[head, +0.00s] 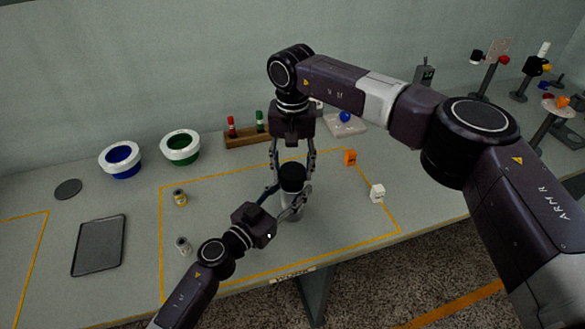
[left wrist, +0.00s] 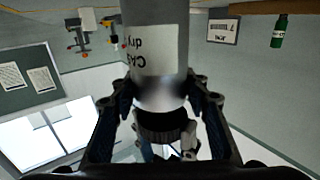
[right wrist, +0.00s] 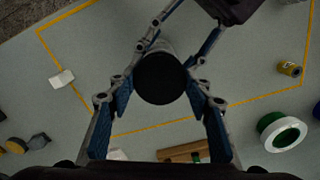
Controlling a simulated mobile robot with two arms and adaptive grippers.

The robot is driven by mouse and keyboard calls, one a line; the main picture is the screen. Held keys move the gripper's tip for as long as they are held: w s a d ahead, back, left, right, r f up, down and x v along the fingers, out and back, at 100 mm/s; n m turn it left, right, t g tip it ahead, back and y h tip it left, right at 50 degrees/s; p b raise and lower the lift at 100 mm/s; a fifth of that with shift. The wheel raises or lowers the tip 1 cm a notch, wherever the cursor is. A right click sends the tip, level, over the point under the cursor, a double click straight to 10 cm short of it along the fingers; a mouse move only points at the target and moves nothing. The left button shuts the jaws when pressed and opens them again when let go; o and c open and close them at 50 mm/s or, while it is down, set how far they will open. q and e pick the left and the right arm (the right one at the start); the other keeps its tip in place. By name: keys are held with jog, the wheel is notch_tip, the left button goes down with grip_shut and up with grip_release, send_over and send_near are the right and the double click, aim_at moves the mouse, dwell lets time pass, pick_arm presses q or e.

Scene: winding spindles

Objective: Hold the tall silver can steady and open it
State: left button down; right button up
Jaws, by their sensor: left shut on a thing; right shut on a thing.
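The tall silver can (head: 292,204) stands upright on the table inside the yellow outline, with a black lid (head: 292,173) on top. My left gripper (head: 289,198) reaches in from the front left and is shut around the can's body. The left wrist view shows the silver can (left wrist: 158,90) between its fingers, with a printed label upside down. My right gripper (head: 292,178) points straight down and is shut on the lid. The right wrist view shows the round black lid (right wrist: 160,78) between its fingers. The fingers partly hide the can's sides.
Blue (head: 121,160) and green (head: 181,147) bowls, a dark tray (head: 99,245) and a wooden rack (head: 247,138) lie farther out.

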aim_at(293, 171)
jog(key=shift+r, duration=2.05)
pick_arm(q)
jog(key=c, duration=1)
grip_release()
